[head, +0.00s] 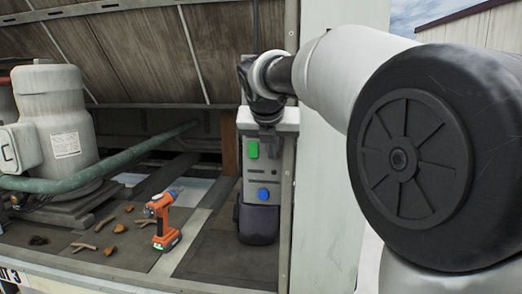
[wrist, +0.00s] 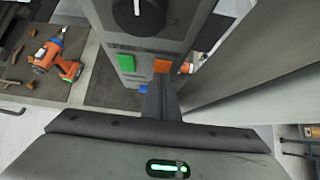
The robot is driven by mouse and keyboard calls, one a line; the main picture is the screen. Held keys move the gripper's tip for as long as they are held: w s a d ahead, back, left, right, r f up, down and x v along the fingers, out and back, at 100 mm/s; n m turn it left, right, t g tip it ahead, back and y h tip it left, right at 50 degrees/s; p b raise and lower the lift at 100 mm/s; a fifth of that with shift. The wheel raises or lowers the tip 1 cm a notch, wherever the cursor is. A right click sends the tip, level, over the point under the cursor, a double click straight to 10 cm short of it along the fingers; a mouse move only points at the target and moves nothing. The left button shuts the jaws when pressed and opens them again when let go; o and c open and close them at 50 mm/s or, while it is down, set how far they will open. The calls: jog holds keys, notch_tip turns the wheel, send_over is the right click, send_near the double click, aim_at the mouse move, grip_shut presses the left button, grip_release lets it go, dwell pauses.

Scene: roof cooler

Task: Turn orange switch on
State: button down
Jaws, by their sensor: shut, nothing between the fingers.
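The orange switch (wrist: 161,66) shows on the grey control panel (wrist: 118,47) in the wrist view, right of the green switch (wrist: 124,62). It is not visible in the head view, where my arm's end covers the panel's upper part. My gripper (wrist: 160,80) is shut and empty, and its fingertips appear right by the lower edge of the orange switch. I cannot tell whether they touch it. In the head view my gripper (head: 268,128) is in front of the upper panel. The green switch (head: 252,149) and blue switch (head: 263,194) are visible there.
A black knob (wrist: 139,12) is on the same panel. An orange drill (head: 164,219) stands on the floor to the left, among several brown scraps. A grey tank (head: 55,115) and a green pipe (head: 85,176) are further left. A white wall (head: 340,190) borders the panel's right side.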

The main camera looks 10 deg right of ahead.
jog(key=shift+f, duration=0.1)
jog(key=t+b, duration=0.2)
jog(key=b, duration=0.1)
jog(key=shift+w+d+h, duration=0.1)
jog(key=shift+h, duration=0.3)
